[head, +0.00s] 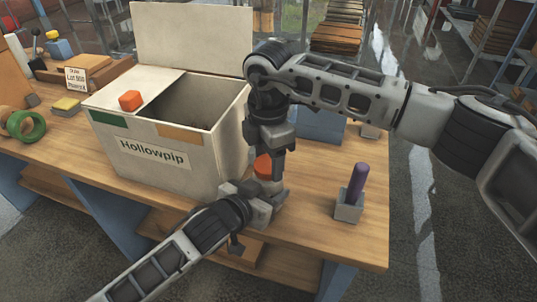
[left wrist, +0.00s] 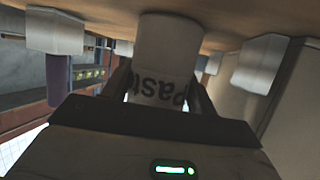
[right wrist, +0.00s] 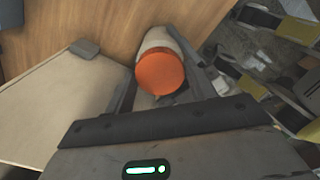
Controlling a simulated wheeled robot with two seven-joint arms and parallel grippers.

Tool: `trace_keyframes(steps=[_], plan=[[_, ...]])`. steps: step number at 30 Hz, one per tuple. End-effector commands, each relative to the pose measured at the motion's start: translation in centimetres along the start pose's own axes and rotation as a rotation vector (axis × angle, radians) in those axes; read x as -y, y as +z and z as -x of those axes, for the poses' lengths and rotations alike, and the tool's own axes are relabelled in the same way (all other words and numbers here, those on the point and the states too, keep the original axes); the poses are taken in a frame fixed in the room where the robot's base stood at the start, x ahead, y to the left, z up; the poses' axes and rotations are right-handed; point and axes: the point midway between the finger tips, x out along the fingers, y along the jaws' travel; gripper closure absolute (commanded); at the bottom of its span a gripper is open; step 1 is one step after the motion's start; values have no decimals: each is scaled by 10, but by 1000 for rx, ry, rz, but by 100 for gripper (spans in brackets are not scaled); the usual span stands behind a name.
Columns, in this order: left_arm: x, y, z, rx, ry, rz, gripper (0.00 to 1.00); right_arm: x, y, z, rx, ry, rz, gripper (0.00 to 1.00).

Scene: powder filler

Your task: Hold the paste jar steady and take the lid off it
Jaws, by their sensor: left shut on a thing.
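The white paste jar (left wrist: 168,45) stands on the table. Its label, partly reading "Past", shows in the left wrist view. My left gripper (head: 262,192) is shut on the jar's body, low near the table. The orange lid (right wrist: 160,72) is on top of the jar in the right wrist view; in the head view it (head: 263,166) is partly hidden by my right gripper. My right gripper (head: 277,172) points down over the jar, its fingers apart on either side of the lid. Whether they touch the lid I cannot tell.
A grey holder (head: 347,211) with a purple stick (head: 356,184) stands to the right. Bare table lies between the jar and the holder.

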Motion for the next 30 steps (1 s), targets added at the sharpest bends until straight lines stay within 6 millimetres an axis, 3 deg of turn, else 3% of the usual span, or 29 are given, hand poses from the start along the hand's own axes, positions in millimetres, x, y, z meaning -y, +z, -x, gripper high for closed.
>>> trace_keyframes(steps=[1,2,3,11,14,17,30], plan=[[0,0,0,0,0,0,100,0,0,0,0,1,0,63],[0,0,0,0,0,0,100,0,0,0,0,1,0,72],[0,0,0,0,0,-1,100,0,0,0,0,1,1,73],[0,0,0,0,0,-1,100,0,0,1,0,2,8,75],[0,0,0,0,0,-1,100,0,0,1,1,2,90,75],[0,0,0,0,0,-1,100,-1,0,2,1,3,286,75],[0,0,0,0,0,-1,100,-1,-1,2,1,3,1452,75]])
